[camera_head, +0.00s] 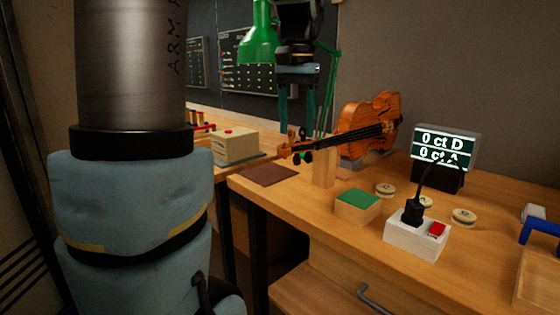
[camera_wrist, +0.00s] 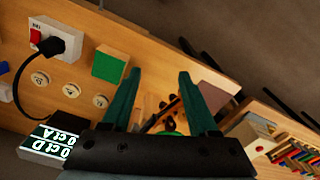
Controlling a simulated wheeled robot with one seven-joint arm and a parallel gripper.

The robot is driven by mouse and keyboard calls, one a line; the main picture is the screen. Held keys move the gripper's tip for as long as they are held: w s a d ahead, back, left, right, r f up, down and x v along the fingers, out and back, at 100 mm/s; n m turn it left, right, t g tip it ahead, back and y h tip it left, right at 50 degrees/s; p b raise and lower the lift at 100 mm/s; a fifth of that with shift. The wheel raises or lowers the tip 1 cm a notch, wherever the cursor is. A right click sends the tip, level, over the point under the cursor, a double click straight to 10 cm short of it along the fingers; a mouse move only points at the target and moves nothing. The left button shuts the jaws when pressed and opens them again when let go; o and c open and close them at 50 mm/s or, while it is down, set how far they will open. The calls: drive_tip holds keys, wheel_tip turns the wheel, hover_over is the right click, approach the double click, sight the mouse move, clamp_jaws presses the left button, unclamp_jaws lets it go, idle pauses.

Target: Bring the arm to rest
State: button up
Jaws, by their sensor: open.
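My gripper (camera_head: 300,118) hangs above the far left part of the bench in the head view, fingers pointing down, beside the violin's scroll. Its two teal fingers stand wide apart with nothing between them in the wrist view (camera_wrist: 160,88). The violin (camera_head: 370,122) rests with its neck toward the left, on a wooden support (camera_head: 323,168). In the wrist view the violin's peg end shows between and below the fingers, and its body is mostly hidden behind my gripper. Whether the fingers touch the violin cannot be told.
On the bench (camera_head: 300,205) are a brown mat (camera_head: 268,174), a green-topped block (camera_head: 357,205), several round discs (camera_head: 463,217), a white power strip with a red switch (camera_head: 418,239) and a lit display (camera_head: 445,148). A green lamp (camera_head: 259,40) stands close behind my gripper. A beige box (camera_head: 235,147) sits left.

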drive_tip(key=s+a+f+n+p, duration=0.1)
drive_tip(key=s+a+f, duration=0.2)
drive_tip(key=f, duration=0.2)
drive_tip(key=s+a+f+n+p, duration=0.1)
drive_tip(key=s+a+f+p, duration=0.1)
drive_tip(key=f, duration=0.4)
drive_tip(key=s+a+f+n+t+p, duration=0.1)
drive_tip(key=s+a+f+n, duration=0.1)
drive_tip(key=a+f, duration=0.3)
drive_tip(key=shift+s+f, duration=0.15)
drive_tip(key=shift+s, duration=0.75)
drive_tip(key=shift+a, duration=0.1)
